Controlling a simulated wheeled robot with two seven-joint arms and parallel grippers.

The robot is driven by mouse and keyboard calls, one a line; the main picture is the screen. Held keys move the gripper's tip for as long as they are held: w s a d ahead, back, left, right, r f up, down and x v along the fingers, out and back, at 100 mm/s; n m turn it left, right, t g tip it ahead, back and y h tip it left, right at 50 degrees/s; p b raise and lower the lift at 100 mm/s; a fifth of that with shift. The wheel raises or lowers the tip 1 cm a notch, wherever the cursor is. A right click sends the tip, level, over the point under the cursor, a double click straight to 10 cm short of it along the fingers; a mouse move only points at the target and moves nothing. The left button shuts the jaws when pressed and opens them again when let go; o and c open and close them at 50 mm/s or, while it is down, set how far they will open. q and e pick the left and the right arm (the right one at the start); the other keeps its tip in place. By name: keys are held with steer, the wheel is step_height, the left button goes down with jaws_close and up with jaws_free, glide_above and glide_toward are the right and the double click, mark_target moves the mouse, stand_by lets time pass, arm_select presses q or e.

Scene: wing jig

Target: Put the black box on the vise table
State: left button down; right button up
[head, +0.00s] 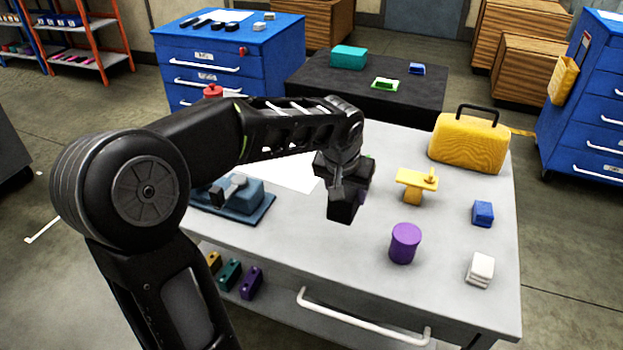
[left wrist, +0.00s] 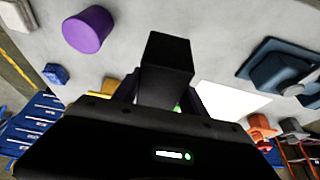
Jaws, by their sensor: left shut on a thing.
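My left gripper (head: 345,188) is shut on a black box (head: 341,211) and holds it over the middle of the grey-topped table (head: 330,262). The left wrist view shows the box (left wrist: 167,62) sticking out between the fingers of the gripper (left wrist: 155,92). I cannot tell whether the box is touching the tabletop. A blue vise (head: 240,199) sits on the table to the left, partly hidden by my arm; it also shows in the left wrist view (left wrist: 280,68). My right gripper is out of view.
A purple cylinder (head: 405,243), yellow part (head: 414,182), blue block (head: 483,213), white block (head: 480,270) and yellow case (head: 468,143) stand on the table's right side. The front middle is bare. A black table (head: 320,80) stands behind.

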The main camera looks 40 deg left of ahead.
arm_select(q)
steer(key=shift+s+a, duration=0.3)
steer(key=shift+a, duration=0.4)
steer(key=shift+f, duration=0.1)
glide_toward(340, 231)
steer(key=shift+w+a, duration=0.25)
steer(key=shift+w, duration=0.55)
steer(key=shift+f, duration=1.85)
